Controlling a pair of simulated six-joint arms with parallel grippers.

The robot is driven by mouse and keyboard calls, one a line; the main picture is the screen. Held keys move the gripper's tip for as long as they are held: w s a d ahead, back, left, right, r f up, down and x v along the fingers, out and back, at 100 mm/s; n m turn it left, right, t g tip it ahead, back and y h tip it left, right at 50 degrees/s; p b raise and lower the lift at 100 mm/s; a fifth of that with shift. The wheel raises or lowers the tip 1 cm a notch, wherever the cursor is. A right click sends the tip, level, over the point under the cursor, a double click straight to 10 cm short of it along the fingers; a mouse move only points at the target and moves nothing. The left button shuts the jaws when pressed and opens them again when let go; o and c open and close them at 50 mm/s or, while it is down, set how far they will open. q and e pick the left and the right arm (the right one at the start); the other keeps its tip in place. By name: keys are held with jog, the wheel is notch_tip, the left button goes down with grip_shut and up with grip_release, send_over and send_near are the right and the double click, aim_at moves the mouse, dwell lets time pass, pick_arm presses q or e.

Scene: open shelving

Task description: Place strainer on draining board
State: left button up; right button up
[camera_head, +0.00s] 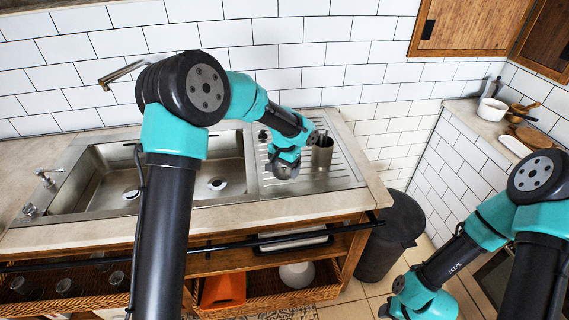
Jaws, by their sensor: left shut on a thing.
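A grey metal cylinder, which looks like the strainer (323,153), stands upright at the draining board (345,172), right of the sink. From this angle I cannot tell whether its base touches the ribbed surface. My left arm reaches over the sink from the left, and its wrist is right beside the cylinder. My left gripper (303,160) is shut on the strainer, its fingers mostly hidden by the wrist. My right arm is low at the right, away from the counter; its gripper (386,312) is at the bottom edge and its fingers are not clear.
A steel double sink (115,195) with a tap (122,72) lies left of the draining board. A tiled wall stands behind. A dark bin (392,235) is at the counter's right end. A side counter holds a white pot (492,109). Below are shelves with an orange item (223,289).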

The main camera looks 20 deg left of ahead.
pick_arm(q)
jog(key=w, duration=0.2)
jog(key=w+a, duration=0.1)
jog(key=w, duration=0.2)
jog(key=shift+w+a+f, duration=0.3)
jog(key=shift+w+a, duration=0.05)
jog(key=shift+w, duration=0.05)
jog(key=shift+w+a, duration=0.1)
jog(key=shift+w, duration=0.15)
jog(key=shift+f, duration=1.75)
jog(key=shift+f, duration=0.1)
jog(key=o, duration=0.8)
notch_tip(320, 180, up, 12)
jog(key=shift+r, duration=0.1)
